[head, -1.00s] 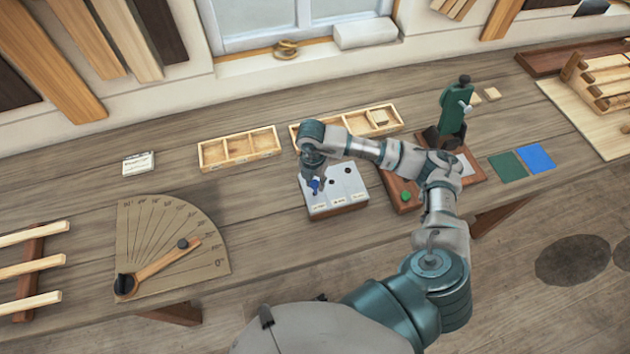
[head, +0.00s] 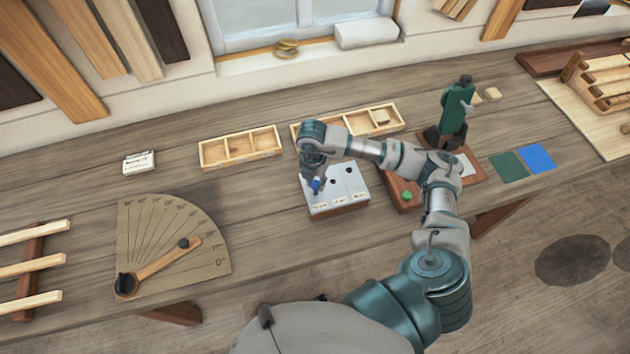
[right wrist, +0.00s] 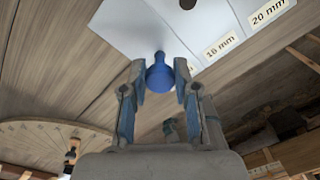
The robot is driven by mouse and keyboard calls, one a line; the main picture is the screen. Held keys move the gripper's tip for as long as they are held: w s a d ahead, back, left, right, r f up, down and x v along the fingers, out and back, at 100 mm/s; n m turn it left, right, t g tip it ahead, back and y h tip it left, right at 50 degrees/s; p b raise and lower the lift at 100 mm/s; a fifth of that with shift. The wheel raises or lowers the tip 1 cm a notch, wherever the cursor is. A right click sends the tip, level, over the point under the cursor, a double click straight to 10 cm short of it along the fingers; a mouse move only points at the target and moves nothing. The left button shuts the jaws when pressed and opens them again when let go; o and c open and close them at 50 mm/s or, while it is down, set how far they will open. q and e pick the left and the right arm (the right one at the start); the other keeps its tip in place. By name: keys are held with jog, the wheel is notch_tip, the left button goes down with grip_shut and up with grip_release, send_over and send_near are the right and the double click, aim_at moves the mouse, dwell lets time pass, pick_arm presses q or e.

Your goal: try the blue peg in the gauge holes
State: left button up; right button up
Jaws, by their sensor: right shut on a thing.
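The gauge block (head: 350,192) has a pale top with dark holes and size labels along its front edge, on a wooden base. My right gripper (head: 314,180) is over its left part, shut on the blue peg (head: 316,185). In the right wrist view the blue peg (right wrist: 160,74) sits between the two fingertips (right wrist: 160,82), its narrower end toward the pale plate (right wrist: 130,25). One dark hole (right wrist: 187,4) shows at the top edge, apart from the peg. I cannot tell whether the peg's end is in a hole. My left gripper is out of view.
Shallow wooden trays (head: 240,147) lie behind the block. A wooden board (head: 400,192) with a green button and a dark green stand (head: 456,110) is close on the right. A protractor board (head: 165,245) lies left. The bench between it and the block is clear.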

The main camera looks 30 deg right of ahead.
jog(key=shift+a, duration=0.15)
jog(key=shift+d+f, duration=0.15)
jog(key=shift+d, duration=0.1)
dwell(0.4)
jog(key=shift+r+p, duration=0.95)
jog(key=shift+r, duration=0.8)
jog(key=shift+f, duration=0.1)
notch_tip(320, 180, down, 2)
jog(key=shift+s+b, duration=0.1)
jog(key=shift+b, duration=1.15)
jog(key=shift+f+t, duration=0.1)
jog(key=shift+t, duration=0.2)
